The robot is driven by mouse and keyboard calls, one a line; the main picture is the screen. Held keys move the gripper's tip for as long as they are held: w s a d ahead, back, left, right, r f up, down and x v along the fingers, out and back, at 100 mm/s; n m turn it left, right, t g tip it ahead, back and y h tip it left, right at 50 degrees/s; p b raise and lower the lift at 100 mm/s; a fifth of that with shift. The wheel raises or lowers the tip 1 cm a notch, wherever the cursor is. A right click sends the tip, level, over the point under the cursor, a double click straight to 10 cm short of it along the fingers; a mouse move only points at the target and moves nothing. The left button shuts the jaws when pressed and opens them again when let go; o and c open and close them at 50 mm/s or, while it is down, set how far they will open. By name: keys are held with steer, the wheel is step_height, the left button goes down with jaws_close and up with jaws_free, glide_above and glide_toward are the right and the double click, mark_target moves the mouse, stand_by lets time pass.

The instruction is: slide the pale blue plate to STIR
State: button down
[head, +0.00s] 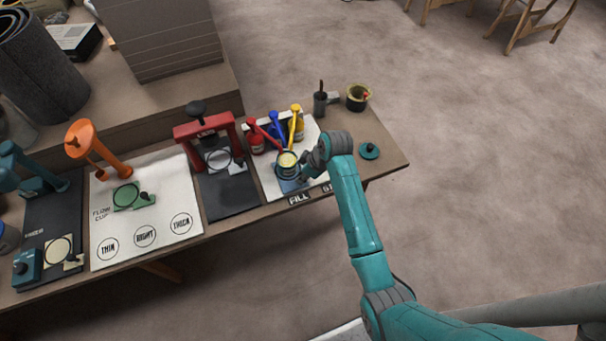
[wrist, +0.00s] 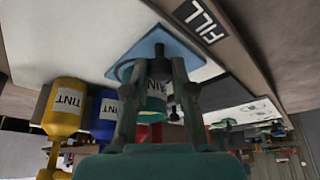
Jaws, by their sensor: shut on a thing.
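The pale blue plate (head: 287,185) lies on the white board at the right part of the bench, by the FILL label (head: 299,198). A cup (head: 287,168) with pale yellow contents stands on the plate. My gripper (head: 304,173) is at the plate's right side, low over the board. In the wrist view my gripper (wrist: 160,62) is shut around the dark knob of the plate (wrist: 192,55), with the cup behind the fingers. The FILL label also shows in the wrist view (wrist: 200,20). My arm covers most of the label to the right of FILL, so STIR cannot be read.
Red, blue and yellow tint bottles (head: 297,128) stand behind the cup. A red press frame (head: 208,130) is to the left. A dark pot (head: 320,104), a yellow-green bowl (head: 358,97) and a teal knobbed disc (head: 369,151) are to the right.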

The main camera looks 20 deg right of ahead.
steer(key=d, duration=1.2)
steer(key=shift+d, duration=0.15)
steer(key=c, duration=1)
jaws_free()
steer(key=shift+d, duration=0.15)
steer(key=v, duration=1.2)
